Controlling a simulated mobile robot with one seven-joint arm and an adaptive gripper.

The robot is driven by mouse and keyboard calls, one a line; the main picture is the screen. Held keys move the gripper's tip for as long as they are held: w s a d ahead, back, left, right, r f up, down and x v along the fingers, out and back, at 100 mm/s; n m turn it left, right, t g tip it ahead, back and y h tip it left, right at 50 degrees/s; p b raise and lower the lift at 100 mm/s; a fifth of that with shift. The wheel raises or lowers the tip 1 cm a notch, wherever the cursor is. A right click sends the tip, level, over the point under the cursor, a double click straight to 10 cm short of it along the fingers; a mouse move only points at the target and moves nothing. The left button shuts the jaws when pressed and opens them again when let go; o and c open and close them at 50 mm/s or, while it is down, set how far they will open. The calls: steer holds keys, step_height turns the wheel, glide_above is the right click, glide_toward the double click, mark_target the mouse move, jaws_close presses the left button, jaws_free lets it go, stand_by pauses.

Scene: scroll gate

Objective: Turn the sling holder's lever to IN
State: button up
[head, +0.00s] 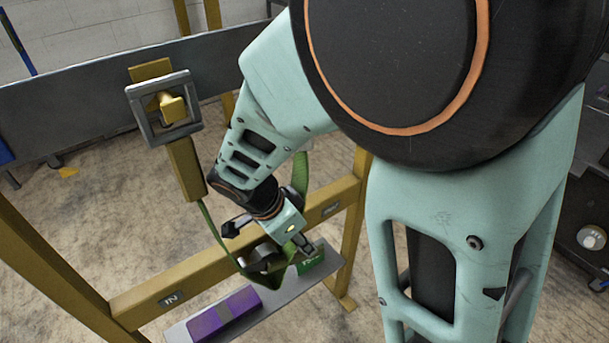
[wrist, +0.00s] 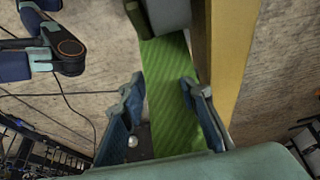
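A yellow-brown bar (head: 185,168) hangs below a square grey bracket (head: 140,105) with a yellow knob (head: 172,108); it may be the sling holder's lever, but I cannot be sure. A green sling (head: 215,230) runs from the bar's lower end down to a grey rounded part (head: 262,258), partly hidden by my arm. The IN label (head: 171,298) is on the lower rail's left. My gripper (head: 303,245) is low, near the rail's right. In the wrist view its blue fingers (wrist: 162,98) stand apart, with green webbing (wrist: 172,75) showing between and behind them. I cannot tell whether they touch it.
A shelf (head: 285,292) below the rail bears a purple box (head: 225,313) and a green box (head: 312,262). Another label (head: 330,208) is on the rail's right. A yellow post (wrist: 228,60) stands close right of the fingers. My arm hides much of the right.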

steer(key=b+x, duration=0.2)
steer(key=x, duration=0.4)
steer(key=shift+d+f, duration=0.15)
steer(key=shift+f, duration=0.25)
jaws_close()
